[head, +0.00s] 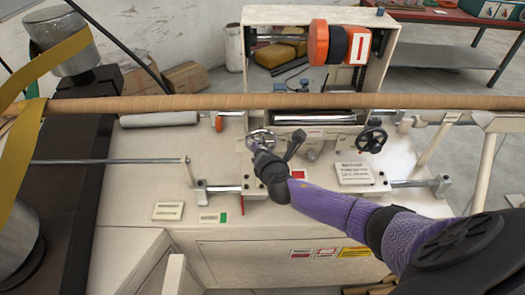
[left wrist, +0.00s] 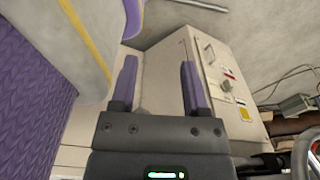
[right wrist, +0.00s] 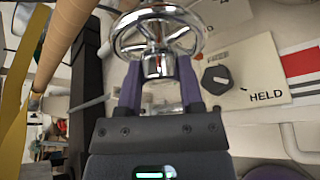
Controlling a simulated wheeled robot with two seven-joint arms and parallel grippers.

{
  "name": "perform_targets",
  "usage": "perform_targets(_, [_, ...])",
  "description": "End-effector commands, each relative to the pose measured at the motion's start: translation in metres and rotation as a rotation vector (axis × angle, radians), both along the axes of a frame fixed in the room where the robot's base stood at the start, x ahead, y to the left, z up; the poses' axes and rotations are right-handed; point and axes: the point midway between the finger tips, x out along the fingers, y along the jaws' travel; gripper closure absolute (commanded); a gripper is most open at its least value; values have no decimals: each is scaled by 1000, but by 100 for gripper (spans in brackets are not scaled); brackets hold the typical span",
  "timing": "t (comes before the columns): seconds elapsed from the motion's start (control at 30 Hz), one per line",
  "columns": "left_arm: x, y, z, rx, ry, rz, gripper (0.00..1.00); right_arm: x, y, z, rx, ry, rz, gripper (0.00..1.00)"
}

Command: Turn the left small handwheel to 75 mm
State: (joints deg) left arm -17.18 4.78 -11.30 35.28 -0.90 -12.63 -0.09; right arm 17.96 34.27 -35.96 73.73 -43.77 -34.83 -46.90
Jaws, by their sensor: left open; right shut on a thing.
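The left small handwheel (head: 260,134) is a chrome spoked wheel on the front of the winder. It shows large at the top of the right wrist view (right wrist: 180,17). My right gripper (head: 257,148) is at this wheel, with its two fingers (right wrist: 158,75) closed around the chrome hub in the wheel's middle. No millimetre scale is readable. A black knob (right wrist: 217,78) with FREE and HELD labels sits beside the wheel; I cannot tell which label it points to. My left gripper (left wrist: 158,85) is open and empty, away from the wheel, and is not clear in the head view.
A black handwheel (head: 371,139) stands to the right. A long brown tube (head: 200,103) crosses above the machine bed. A label plate (head: 354,173) lies right of my right forearm. The pale bed (head: 140,180) at left is mostly clear. A white cabinet (left wrist: 170,65) faces my left gripper.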

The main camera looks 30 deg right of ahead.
Motion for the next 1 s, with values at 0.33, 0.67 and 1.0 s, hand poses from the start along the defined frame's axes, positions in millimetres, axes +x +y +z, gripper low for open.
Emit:
perform_targets(0.33, [-2,10,-33,15,7,-5,41,-1,-1,-7,204,-124,0,100])
perform_targets(0.67, [-6,8,-74,14,17,-4,41,-1,-1,-10,475,-289,-1,100])
perform_targets(1.0, [-11,3,-115,2,28,0,41,-1,-2,-11,750,-458,-2,100])
